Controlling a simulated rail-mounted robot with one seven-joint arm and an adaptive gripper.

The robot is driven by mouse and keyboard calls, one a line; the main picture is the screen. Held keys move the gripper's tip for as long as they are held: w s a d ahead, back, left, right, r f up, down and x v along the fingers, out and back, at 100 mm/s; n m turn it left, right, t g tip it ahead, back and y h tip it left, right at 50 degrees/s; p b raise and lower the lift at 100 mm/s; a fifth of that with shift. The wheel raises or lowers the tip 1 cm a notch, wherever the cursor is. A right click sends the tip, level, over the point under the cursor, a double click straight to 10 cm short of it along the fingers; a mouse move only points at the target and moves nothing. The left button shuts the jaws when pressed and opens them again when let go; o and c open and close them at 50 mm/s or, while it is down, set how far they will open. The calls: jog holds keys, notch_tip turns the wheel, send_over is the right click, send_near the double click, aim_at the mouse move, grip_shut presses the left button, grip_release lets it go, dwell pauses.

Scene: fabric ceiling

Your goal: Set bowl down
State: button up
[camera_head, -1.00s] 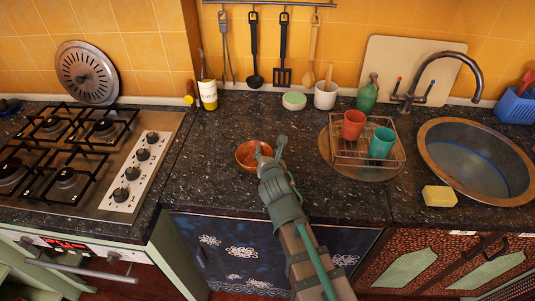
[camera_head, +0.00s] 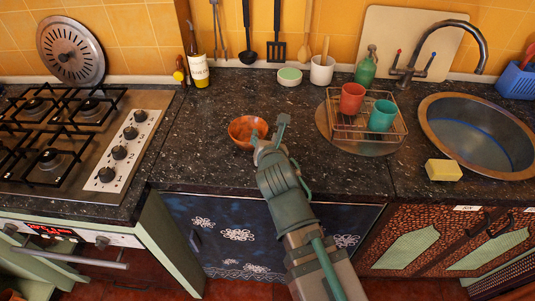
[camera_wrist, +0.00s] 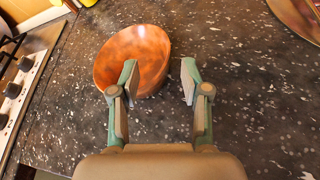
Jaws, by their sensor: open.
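An orange-brown bowl (camera_head: 242,127) is on the dark speckled countertop (camera_head: 210,165), between the stove and the dish rack. My gripper (camera_head: 268,128) is at the bowl's right side with its fingers spread. In the wrist view, the bowl (camera_wrist: 125,50) shows its inside, empty. There my gripper (camera_wrist: 160,78) is open, with the left finger overlapping the bowl's near right rim and the right finger clear of it over bare counter. I cannot tell whether the left finger touches the bowl.
A wire dish rack (camera_head: 345,132) with a red cup (camera_head: 352,100) and a teal cup (camera_head: 382,116) stands to the right. A sink (camera_head: 475,135) and yellow sponge (camera_head: 443,170) lie beyond. A bottle (camera_head: 198,62) is behind left. The stove (camera_head: 85,140) is at left.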

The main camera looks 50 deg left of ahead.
jog(key=d+b, duration=0.1)
jog(key=b, duration=0.2)
jog(key=shift+s+d+f, duration=0.1)
jog(key=shift+s+f, duration=0.05)
jog(key=shift+s, duration=0.25)
jog(key=b+v, duration=0.2)
jog(key=b, duration=0.3)
jog(key=shift+s+d+r+b, duration=0.15)
jog(key=shift+d+r+b, duration=0.05)
jog(key=shift+r+b, duration=0.15)
jog(key=shift+c, duration=1.2)
jog(key=shift+r, duration=0.1)
